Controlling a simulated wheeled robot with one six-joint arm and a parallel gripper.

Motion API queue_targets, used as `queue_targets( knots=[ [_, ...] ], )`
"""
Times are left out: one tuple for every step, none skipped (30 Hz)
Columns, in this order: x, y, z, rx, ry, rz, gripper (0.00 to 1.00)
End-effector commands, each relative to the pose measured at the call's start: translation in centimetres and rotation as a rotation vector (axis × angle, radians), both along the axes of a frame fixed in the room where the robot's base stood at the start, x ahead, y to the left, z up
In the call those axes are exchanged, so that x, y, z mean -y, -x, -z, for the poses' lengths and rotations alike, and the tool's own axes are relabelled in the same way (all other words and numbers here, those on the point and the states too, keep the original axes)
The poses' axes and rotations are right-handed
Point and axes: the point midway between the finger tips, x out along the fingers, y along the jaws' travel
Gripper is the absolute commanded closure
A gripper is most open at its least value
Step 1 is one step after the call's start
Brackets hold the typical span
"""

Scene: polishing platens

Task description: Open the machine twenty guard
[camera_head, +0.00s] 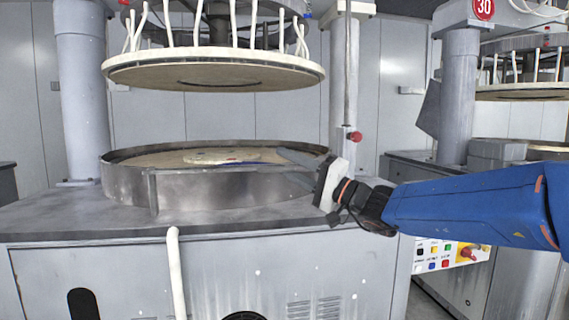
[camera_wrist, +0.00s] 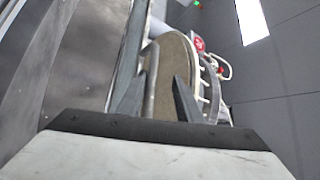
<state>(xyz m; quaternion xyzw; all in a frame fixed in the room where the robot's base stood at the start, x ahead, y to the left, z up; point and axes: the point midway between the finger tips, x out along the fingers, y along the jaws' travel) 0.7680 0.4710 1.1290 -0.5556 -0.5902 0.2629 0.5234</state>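The guard (camera_head: 215,190) is a curved steel wall around the platen (camera_head: 190,157) of the nearest machine. A narrow upright strip (camera_head: 153,190) shows on its front. No number is visible on this machine, so I cannot confirm it is twenty. My gripper (camera_head: 298,165) is at the guard's right end, its fingers pointing left over the wall. In the wrist view, my gripper (camera_wrist: 157,90) has its fingers apart, with a rounded grey bar (camera_wrist: 151,75) between them. A gap shows at the right finger. I cannot tell whether the bar touches the left finger.
A cream upper disc (camera_head: 215,72) hangs above the platen. A thin column with a red knob (camera_head: 355,137) stands behind my gripper. A pale post (camera_head: 174,270) rises at the machine's front. Another machine with a red "30" sign (camera_head: 484,9) stands right, near a button panel (camera_head: 452,252).

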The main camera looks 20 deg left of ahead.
Motion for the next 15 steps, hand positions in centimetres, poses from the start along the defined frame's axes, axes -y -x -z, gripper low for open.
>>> queue_targets(
  knots=[
    [0.7,0.1,0.0,0.002,-0.002,0.001,0.71],
    [1.1,0.2,0.2,0.001,-0.002,0.001,0.71],
    [1.7,0.3,0.4,0.001,-0.002,0.001,0.71],
    [2.3,0.4,0.6,0.000,-0.002,0.003,0.71],
    [2.8,0.5,0.8,0.000,-0.002,0.003,0.71],
    [3.6,0.6,1.0,0.001,-0.003,0.002,0.71],
    [4.1,0.7,1.2,0.001,-0.002,0.003,0.71],
    [4.7,0.8,1.4,0.001,-0.002,0.003,0.71],
    [5.4,1.0,1.7,0.002,-0.001,0.002,0.71],
    [6.0,1.0,1.9,0.001,0.000,0.002,0.71],
    [6.6,1.1,2.1,0.001,-0.002,0.003,0.71],
    [7.3,1.3,2.3,0.002,-0.003,0.003,0.71],
    [7.9,1.4,2.6,0.001,-0.002,0.003,0.71],
    [8.4,1.5,2.8,0.000,-0.002,0.003,0.71],
    [9.2,1.6,3.1,0.001,-0.002,0.003,0.71]
  ],
)
